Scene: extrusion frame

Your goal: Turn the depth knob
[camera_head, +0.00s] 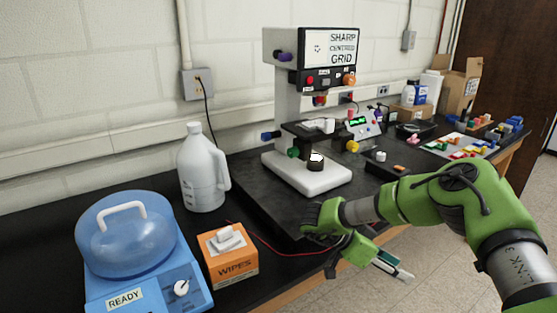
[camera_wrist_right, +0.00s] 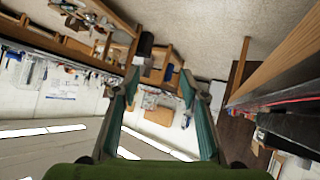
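A white microscope-like instrument (camera_head: 283,100) stands on the black bench, with a screen (camera_head: 330,47) reading "SHARP CENTRED GRID". It carries several coloured knobs: a purple one (camera_head: 283,57) at upper left, an orange one (camera_head: 349,79) at right, a blue one (camera_head: 268,136), a green one (camera_head: 293,152) and a yellow one (camera_head: 352,146) lower down. I cannot tell which is the depth knob. My right gripper (camera_head: 391,266) is in front of the bench edge, below and right of the instrument, apart from it. In the right wrist view its fingers (camera_wrist_right: 160,80) are apart and empty. My left gripper is not in view.
A blue-lidded device (camera_head: 125,240) marked "READY", an orange wipes box (camera_head: 229,262) and a white jug (camera_head: 202,170) stand left of the instrument. A thin red cable runs along the bench front. Coloured blocks (camera_head: 465,148) and cardboard boxes (camera_head: 460,90) are at the far right.

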